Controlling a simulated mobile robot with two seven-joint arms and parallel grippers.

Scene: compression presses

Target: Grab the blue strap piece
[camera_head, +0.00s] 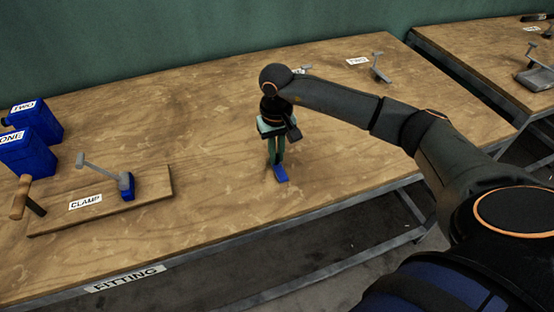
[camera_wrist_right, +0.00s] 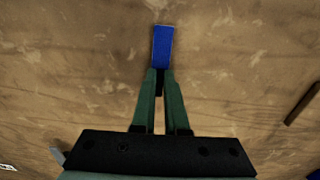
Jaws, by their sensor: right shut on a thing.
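The blue strap piece (camera_head: 281,174) is a small flat blue bar at the middle of the wooden table in the head view. My right gripper (camera_head: 277,164) points down at it with its green fingers shut on its near end. In the right wrist view the blue strap piece (camera_wrist_right: 162,46) extends beyond the fingertips of my right gripper (camera_wrist_right: 159,74). I cannot tell whether the strap touches the table or is slightly above it. My left gripper is not in view.
A wooden board (camera_head: 150,194) marked CLAMP holds a grey lever clamp with a blue block. A wooden-handled tool (camera_head: 26,200) and blue bins (camera_head: 30,152) marked ONE and TWO stand at left. A grey fixture (camera_head: 379,68) stands at the back. Table space around the strap is clear.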

